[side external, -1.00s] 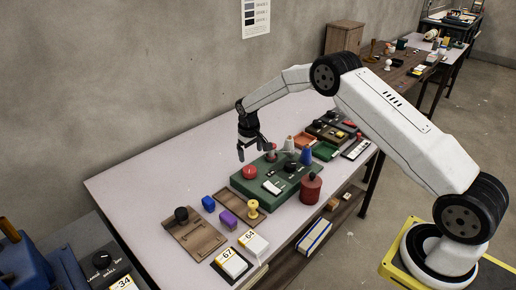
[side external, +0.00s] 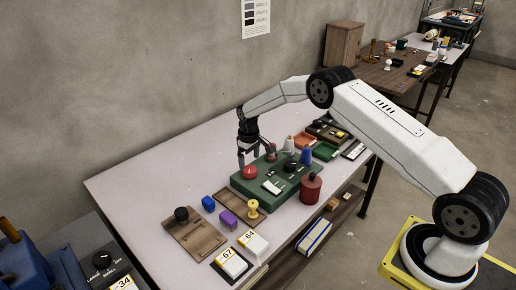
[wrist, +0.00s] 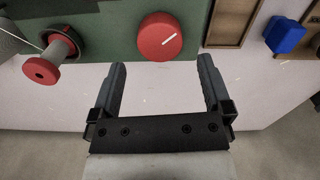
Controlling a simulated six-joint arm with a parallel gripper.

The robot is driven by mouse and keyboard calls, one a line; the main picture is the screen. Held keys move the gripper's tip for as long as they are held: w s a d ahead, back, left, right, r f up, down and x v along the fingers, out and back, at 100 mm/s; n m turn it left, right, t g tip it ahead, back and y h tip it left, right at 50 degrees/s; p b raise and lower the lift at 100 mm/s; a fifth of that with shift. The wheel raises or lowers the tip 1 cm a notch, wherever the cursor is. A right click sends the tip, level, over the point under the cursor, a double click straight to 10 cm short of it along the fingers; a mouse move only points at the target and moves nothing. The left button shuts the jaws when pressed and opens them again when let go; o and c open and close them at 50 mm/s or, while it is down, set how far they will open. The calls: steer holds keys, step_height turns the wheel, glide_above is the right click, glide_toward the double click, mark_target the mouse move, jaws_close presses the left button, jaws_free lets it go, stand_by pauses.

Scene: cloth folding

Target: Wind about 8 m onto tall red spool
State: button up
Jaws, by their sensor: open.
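A spool with red ends and a grey middle (wrist: 55,57) is at the left of the wrist view, with a pale thread running to it. It sits at the edge of a green winding board and also shows in the side view (side external: 271,152). A round red dial with a white mark (wrist: 160,37) is on the same board (wrist: 108,30). My gripper (wrist: 162,62) is open and empty, its fingers pointing toward the dial, which lies just beyond and between the tips. In the side view my gripper (side external: 248,162) is low behind the board, near the dial (side external: 250,172).
A dark red canister (side external: 311,188), a blue cone (side external: 306,157) and a white cone (side external: 291,143) stand around the board. Blue (side external: 208,203) and purple (side external: 228,218) blocks, a yellow spool (side external: 253,211) and number cards (side external: 230,263) are in front. The table's left-back part (side external: 170,170) is clear.

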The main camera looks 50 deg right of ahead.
mark_target(249, 169)
steer(key=shift+f, duration=2.25)
steer(key=c, duration=1.1)
steer(key=shift+m, duration=1.7)
steer(key=shift+c, duration=0.2)
steer(key=o, duration=1.1)
steer(key=shift+o, duration=0.2)
steer(key=shift+r, duration=0.15)
steer(key=shift+r, duration=3.8)
